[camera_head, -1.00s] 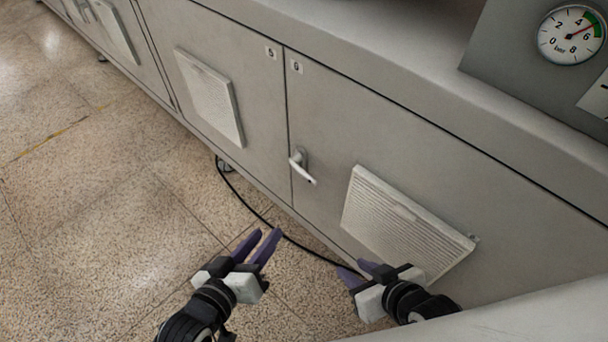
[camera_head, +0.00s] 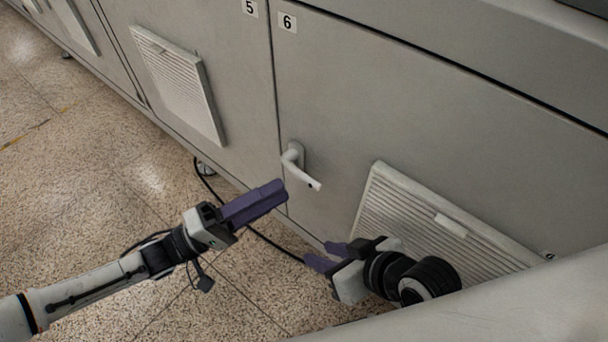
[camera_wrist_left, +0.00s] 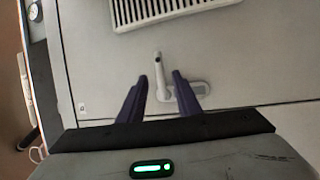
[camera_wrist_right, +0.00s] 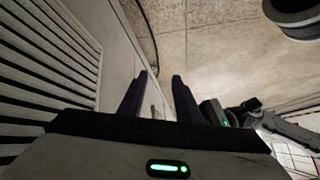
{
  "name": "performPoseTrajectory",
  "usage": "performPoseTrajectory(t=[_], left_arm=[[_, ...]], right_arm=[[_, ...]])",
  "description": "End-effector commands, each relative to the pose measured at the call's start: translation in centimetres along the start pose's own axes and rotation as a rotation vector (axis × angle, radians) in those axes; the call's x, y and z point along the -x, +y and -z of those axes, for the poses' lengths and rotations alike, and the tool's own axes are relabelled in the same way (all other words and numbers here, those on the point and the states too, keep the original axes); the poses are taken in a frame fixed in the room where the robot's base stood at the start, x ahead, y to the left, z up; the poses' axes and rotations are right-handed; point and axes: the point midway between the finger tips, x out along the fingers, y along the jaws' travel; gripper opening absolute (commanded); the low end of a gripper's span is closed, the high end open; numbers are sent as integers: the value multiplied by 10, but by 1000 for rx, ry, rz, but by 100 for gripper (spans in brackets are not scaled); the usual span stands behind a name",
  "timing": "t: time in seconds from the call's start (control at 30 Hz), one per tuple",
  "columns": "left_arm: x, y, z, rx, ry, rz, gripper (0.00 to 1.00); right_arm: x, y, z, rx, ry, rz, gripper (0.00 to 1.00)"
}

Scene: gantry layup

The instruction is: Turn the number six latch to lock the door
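The door labelled 6 (camera_head: 400,110) looks flush with the cabinet front. Its pale latch (camera_head: 301,168) has a lever pointing right, slanting down in the picture, square to its upright mounting plate. My left gripper (camera_head: 280,190) is just left of and below the latch in the head view. The left wrist view shows its purple fingers (camera_wrist_left: 159,77) open, with the latch lever (camera_wrist_left: 160,70) appearing between them; no contact is visible. My right gripper (camera_head: 322,254) is open and empty, low in front of the door; its fingers show apart in the right wrist view (camera_wrist_right: 158,77).
A louvred vent (camera_head: 440,225) sits on door 6, right of the latch, behind my right gripper. Door 5 (camera_head: 235,60) with another vent (camera_head: 180,85) is to the left. A black cable (camera_head: 225,205) lies on the speckled floor (camera_head: 90,190). The floor at left is clear.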

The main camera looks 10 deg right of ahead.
Motion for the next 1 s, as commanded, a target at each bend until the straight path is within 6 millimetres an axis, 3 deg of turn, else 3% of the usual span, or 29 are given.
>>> performPoseTrajectory(t=[0.2,0.4,0.77,1.0], left_arm=[[-44,-1,-1,-2,-2,-3,31],[-68,0,0,-3,0,-3,31],[-76,0,0,-3,1,0,31],[-75,0,0,-3,1,0,0]], right_arm=[[-1,-4,5,-8,30,16,31],[0,-7,9,-14,48,29,31],[1,-8,11,-16,55,33,31],[1,-8,11,-16,55,33,31]])
